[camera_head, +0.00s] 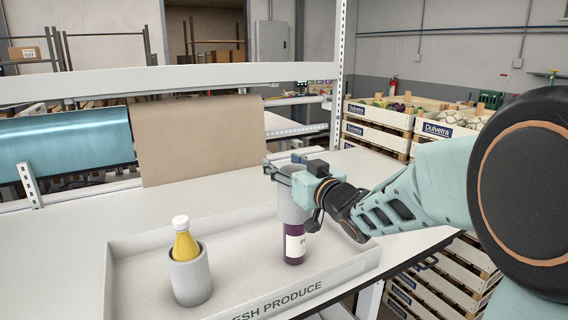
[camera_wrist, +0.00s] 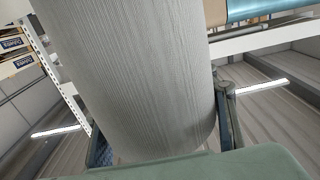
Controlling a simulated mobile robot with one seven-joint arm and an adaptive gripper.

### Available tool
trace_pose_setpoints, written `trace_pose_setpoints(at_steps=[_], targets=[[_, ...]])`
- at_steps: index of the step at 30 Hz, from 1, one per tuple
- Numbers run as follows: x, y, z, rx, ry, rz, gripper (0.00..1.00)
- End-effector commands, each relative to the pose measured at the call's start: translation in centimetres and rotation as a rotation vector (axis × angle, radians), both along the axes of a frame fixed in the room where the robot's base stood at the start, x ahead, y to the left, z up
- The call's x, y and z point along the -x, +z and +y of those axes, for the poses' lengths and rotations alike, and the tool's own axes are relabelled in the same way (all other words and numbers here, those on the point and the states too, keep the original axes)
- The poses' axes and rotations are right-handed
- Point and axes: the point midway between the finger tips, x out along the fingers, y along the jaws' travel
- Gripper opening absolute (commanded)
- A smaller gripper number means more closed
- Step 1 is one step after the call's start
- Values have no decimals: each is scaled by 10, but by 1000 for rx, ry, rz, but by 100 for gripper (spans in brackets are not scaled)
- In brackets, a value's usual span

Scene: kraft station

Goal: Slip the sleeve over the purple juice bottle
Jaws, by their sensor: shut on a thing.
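The purple juice bottle (camera_head: 294,246) stands upright in the white tray, its white label facing the camera. My gripper (camera_head: 285,175) is shut on a grey ribbed sleeve (camera_head: 291,208). The sleeve is upright at the bottle's upper part and hides its top; only the lower body of the bottle shows below it. Whether the sleeve is around the bottle or just in front of it I cannot tell for certain. In the wrist view the sleeve (camera_wrist: 130,75) fills the middle, between the two fingers. The bottle is not seen there.
A yellow bottle (camera_head: 185,245) with a white cap stands inside another grey sleeve (camera_head: 190,277) at the tray's left. The white tray (camera_head: 335,279) has low walls. Brown paper (camera_head: 197,137) and a blue roll (camera_head: 65,142) hang behind the table. The tray between the bottles is clear.

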Motion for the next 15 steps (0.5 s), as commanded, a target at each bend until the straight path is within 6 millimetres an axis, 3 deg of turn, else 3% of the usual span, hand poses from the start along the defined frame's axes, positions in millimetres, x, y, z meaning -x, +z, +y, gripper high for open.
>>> trace_pose_setpoints(at_steps=[15], targets=[[0,-40,0,1,0,1,45]])
